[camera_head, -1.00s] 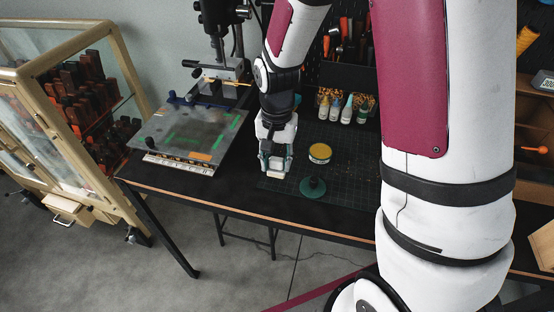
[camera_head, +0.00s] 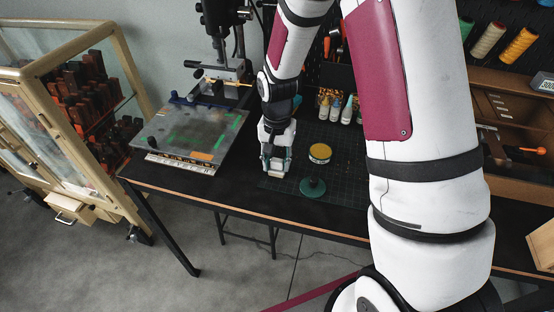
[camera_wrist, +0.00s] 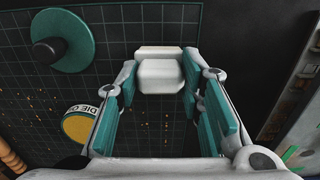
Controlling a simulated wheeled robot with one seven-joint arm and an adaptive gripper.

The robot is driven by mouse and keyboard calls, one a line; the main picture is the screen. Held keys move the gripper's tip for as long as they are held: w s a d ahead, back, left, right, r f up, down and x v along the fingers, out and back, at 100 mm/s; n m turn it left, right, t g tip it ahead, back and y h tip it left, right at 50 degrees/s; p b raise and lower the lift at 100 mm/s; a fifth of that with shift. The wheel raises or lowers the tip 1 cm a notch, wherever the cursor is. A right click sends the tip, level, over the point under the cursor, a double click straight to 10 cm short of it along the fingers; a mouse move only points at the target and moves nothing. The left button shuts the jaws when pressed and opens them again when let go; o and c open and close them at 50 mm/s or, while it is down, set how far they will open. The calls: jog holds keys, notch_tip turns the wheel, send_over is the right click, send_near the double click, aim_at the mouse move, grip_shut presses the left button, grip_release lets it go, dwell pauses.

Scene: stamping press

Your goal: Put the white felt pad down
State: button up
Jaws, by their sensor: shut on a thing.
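My gripper (camera_head: 276,170) points down over the dark bench, near the left edge of the cutting mat. In the wrist view my gripper (camera_wrist: 160,90) has its teal fingers closed on the white felt pad (camera_wrist: 160,75), a small pale block between the fingertips. In the head view the pad is mostly hidden by the fingers. I cannot tell whether the pad touches the surface below it.
A green round-based thing with a knob (camera_head: 313,187) and a yellow-topped tin (camera_head: 320,153) stand on the cutting mat (camera_head: 345,190) to the right. The press plate (camera_head: 190,135) lies to the left. Several bottles (camera_head: 335,110) stand behind.

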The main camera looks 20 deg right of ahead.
aim_at(277, 160)
jog(key=o, duration=1)
jog(key=shift+o, duration=0.2)
jog(key=s+r+n+t+b, duration=0.15)
jog(key=s+r, duration=0.25)
jog(key=r, duration=0.8)
jog(key=s+r+n+t+p, duration=0.15)
jog(key=s+r, duration=0.25)
jog(key=r, duration=0.8)
jog(key=s+r+n+t+b, duration=0.1)
jog(key=s+r+n, duration=0.3)
jog(key=s, duration=0.9)
jog(key=shift+r+t, duration=0.3)
jog(key=shift+t, duration=0.4)
